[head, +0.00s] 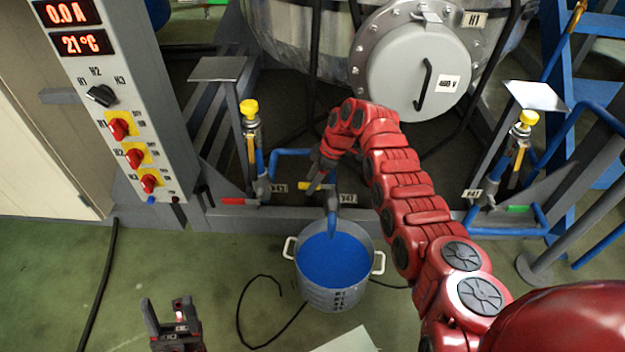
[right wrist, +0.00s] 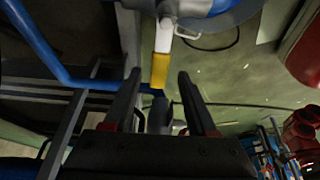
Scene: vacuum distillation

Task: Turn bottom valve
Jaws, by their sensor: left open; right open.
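The bottom valve has a yellow handle (head: 312,186) above a blue spout pipe (head: 333,212), low in front of the tank. In the right wrist view the yellow-and-white handle (right wrist: 161,66) lies between and just beyond the fingertips. My right gripper (head: 316,180) is open at the handle and partly covers it in the head view; its two fingers (right wrist: 158,76) show apart in the wrist view. I cannot tell whether they touch the handle. My left gripper (head: 168,306) is open and empty above the floor at the lower left.
A metal pot (head: 334,290) holding blue liquid stands under the spout. A control panel (head: 118,110) with a black knob and red switches stands at left. Side valves with red (head: 238,201) and green (head: 519,209) handles flank the bottom valve. Blue pipes and grey frame bars surround it.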

